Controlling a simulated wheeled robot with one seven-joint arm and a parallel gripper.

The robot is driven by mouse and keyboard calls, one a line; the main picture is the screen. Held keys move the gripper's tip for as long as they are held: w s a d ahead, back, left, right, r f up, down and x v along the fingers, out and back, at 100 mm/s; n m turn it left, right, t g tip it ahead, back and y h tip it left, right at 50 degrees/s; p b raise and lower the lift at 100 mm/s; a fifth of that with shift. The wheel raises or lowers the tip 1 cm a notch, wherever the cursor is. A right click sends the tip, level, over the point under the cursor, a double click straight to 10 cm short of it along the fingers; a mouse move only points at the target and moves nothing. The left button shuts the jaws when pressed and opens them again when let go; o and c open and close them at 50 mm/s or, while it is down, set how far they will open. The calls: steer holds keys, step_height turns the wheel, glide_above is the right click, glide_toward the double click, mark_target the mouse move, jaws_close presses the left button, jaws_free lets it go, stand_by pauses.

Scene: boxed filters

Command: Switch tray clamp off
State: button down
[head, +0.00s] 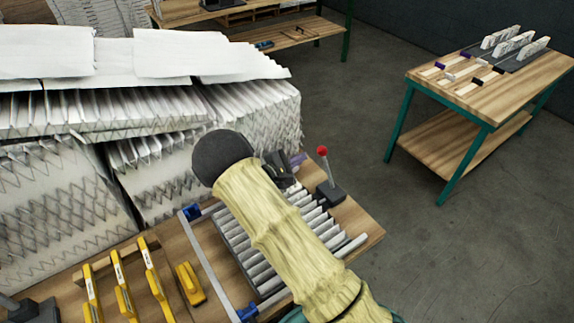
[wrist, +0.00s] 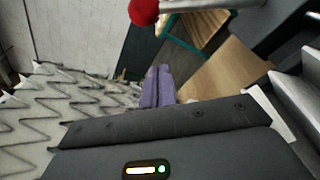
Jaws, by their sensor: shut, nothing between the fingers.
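A lever with a red ball knob (head: 322,151) and grey rod stands nearly upright on a dark base (head: 329,194) at the tray's far right corner. The red knob also shows at the top of the wrist view (wrist: 143,11), with its rod running right. The grey ribbed tray (head: 225,238) sits on the wooden bench, partly hidden by my arm. My gripper (head: 298,160) is shut and empty, its purple fingers just left of the knob in the head view. The fingers show in the wrist view (wrist: 157,88), apart from the knob there. Whether they touch the lever is unclear.
Stacked white pleated filters (head: 150,110) stand close on the left. Another wooden table (head: 480,80) stands back right. Open floor lies right of the bench.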

mark_target(327, 168)
steer(key=shift+s+d+r+p, duration=0.45)
steer(key=shift+d+r+p, duration=0.1)
steer(key=shift+d+r, duration=0.1)
steer(key=shift+s+d+r+p, duration=0.4)
steer(key=shift+d+r+p, duration=0.1)
steer(key=shift+d+r, duration=0.1)
steer(key=shift+b, duration=0.35)
